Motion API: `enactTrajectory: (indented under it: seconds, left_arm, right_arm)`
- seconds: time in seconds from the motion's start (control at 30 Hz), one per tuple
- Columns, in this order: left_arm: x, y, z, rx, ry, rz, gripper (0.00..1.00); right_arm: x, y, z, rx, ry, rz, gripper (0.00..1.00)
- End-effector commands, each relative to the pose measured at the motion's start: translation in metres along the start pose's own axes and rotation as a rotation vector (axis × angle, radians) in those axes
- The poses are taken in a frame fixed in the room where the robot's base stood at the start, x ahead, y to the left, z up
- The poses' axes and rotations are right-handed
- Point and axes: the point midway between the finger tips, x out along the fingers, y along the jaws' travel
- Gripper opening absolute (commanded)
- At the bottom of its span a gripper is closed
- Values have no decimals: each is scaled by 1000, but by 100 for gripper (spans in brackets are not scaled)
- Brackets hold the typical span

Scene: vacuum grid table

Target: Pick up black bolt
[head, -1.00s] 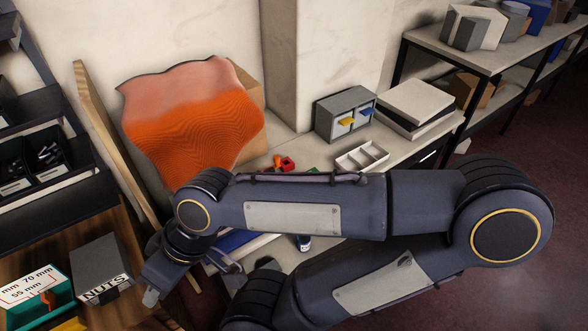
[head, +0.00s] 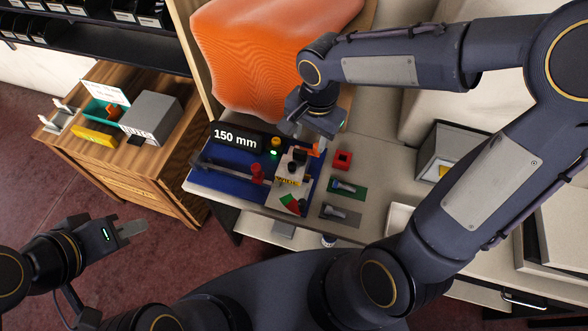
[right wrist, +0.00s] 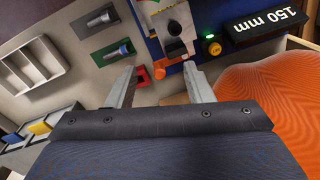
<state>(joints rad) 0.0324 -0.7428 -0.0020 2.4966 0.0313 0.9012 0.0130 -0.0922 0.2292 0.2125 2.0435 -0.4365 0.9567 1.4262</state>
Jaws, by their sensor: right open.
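I cannot clearly pick out a black bolt. A small black piece (head: 299,154) stands on the fixture near an orange piece (head: 316,151); the black piece also shows in the right wrist view (right wrist: 175,52), and I cannot tell if it is a bolt. My right gripper (head: 314,133) is open and empty above the table's back part. In the right wrist view its fingers (right wrist: 160,72) are spread, with the orange piece and a red square holder (right wrist: 143,77) between or beyond them. My left gripper (head: 132,229) is at the lower left, away from the table; its jaw opening is unclear.
A blue board (head: 225,178) carries a clamp bar and a "150 mm" display (head: 237,138). Two bolts lie on a green mat (head: 358,189) and a grey mat (head: 351,219). A NUTS box (head: 155,112) is on the wooden cabinet.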

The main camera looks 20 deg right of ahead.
Motion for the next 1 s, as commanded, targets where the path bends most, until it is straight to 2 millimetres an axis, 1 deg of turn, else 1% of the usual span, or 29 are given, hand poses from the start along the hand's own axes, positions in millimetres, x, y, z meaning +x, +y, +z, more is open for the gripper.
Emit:
enactTrajectory:
  seconds: [0.03, 0.1, 0.23, 0.57, 0.8, 0.9, 1.0]
  left_arm:
    - [3, -1, 1, 0, 0, 0, 28]
    - [4, -2, 2, 0, 0, 0, 28]
    - [5, -2, 2, 0, 0, 0, 28]
    - [3, -1, 1, 0, 0, 0, 28]
    - [-1, 0, -1, 0, 0, 0, 28]
    - [-1, 1, -1, 0, 0, 0, 28]
    - [-1, 0, -1, 0, 0, 0, 28]
  right_arm:
    - [16, -13, 4, 35, -5, 27, 47]
    - [29, -24, 6, 88, -1, 49, 47]
    - [44, -36, 9, 149, 5, 70, 47]
    - [79, -36, 12, 168, 5, 78, 47]
    - [114, -33, 14, 167, 4, 77, 47]
    - [122, -33, 14, 167, 5, 75, 47]
    - [123, -33, 14, 167, 5, 73, 47]
